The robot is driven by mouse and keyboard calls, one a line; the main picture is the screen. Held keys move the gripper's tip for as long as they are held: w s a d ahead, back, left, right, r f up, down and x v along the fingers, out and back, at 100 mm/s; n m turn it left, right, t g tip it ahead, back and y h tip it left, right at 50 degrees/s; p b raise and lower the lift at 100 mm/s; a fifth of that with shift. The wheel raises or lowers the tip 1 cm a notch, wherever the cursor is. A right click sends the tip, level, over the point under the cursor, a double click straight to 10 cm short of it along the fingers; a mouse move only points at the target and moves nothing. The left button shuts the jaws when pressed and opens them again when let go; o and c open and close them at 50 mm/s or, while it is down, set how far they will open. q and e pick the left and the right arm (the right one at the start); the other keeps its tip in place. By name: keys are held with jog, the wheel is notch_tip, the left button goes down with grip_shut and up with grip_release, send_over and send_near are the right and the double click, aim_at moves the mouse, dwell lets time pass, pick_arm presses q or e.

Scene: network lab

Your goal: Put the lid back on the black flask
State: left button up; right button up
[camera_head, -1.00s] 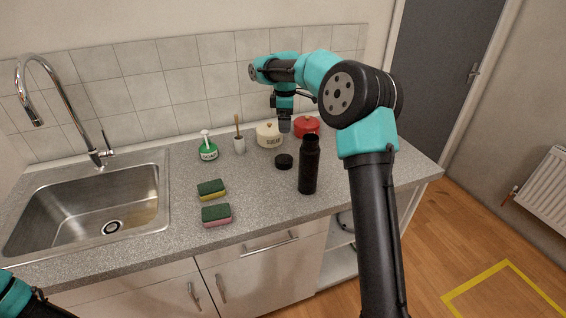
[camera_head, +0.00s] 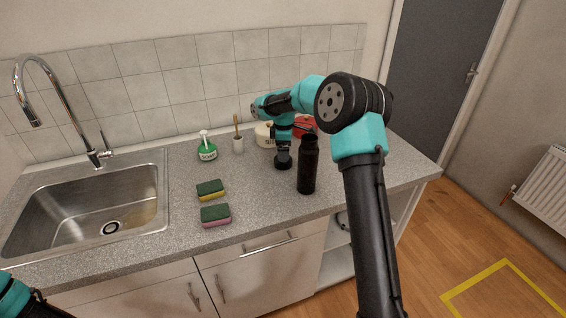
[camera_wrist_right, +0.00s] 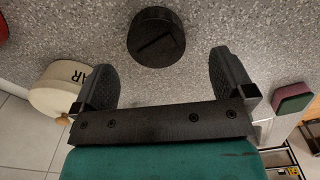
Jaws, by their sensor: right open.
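The black flask (camera_head: 308,166) stands upright and open-topped on the counter. Its round black lid (camera_head: 283,163) lies on the counter to the left of the flask, partly hidden by my right gripper. In the right wrist view the lid (camera_wrist_right: 157,38) lies ahead of the fingers, centred between their lines, with a raised bar across its top. My right gripper (camera_head: 283,152) is open and empty just above the lid, its fingers (camera_wrist_right: 170,75) spread apart. The flask is not in the right wrist view. Part of my left arm shows at the lower left, but its gripper is out of view.
A cream sugar pot (camera_head: 263,135) and a red pot (camera_head: 304,125) stand behind my right gripper. A green soap bottle (camera_head: 207,150) and a white brush holder (camera_head: 238,144) stand left of them. Two sponges (camera_head: 210,190) (camera_head: 215,215) lie nearer the front, beside the sink (camera_head: 90,205).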

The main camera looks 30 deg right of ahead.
jog(key=shift+f, duration=0.3)
jog(key=shift+w+f, duration=0.15)
jog(key=shift+f, duration=1.1)
jog(key=shift+w+f, duration=0.1)
jog(key=shift+f, duration=1.15)
jog(key=shift+c, duration=0.4)
jog(key=c, duration=0.9)
jog(key=shift+o, duration=0.2)
jog(key=shift+r, duration=0.1)
notch_tip(320, 180, up, 10)
jog(key=shift+f, duration=0.1)
